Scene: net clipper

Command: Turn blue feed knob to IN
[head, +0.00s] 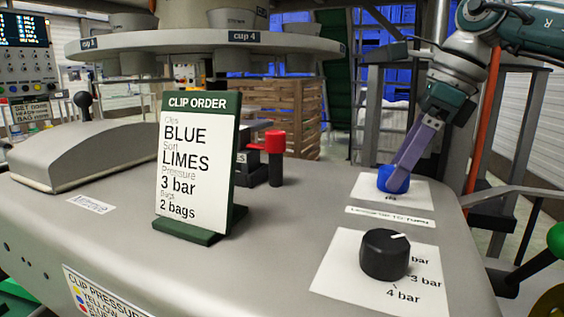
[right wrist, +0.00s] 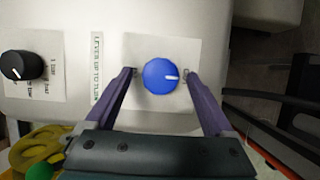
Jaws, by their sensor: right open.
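The blue feed knob (head: 394,184) sits on a white label plate (head: 418,192) at the right of the grey machine top. My right gripper (head: 408,165) reaches down at the knob in the head view. In the right wrist view its purple fingers (right wrist: 160,74) are open, one on each side of the knob, with small gaps visible. The plate's lettering is mostly hidden or too small to read. My left gripper is not in view.
A black pressure knob (head: 384,254) on its white plate stands nearer than the blue knob. A clip order sign (head: 196,165) stands mid-top, with a red-capped lever (head: 275,145) behind it. A grey round tray with cups (head: 200,45) hangs over the back.

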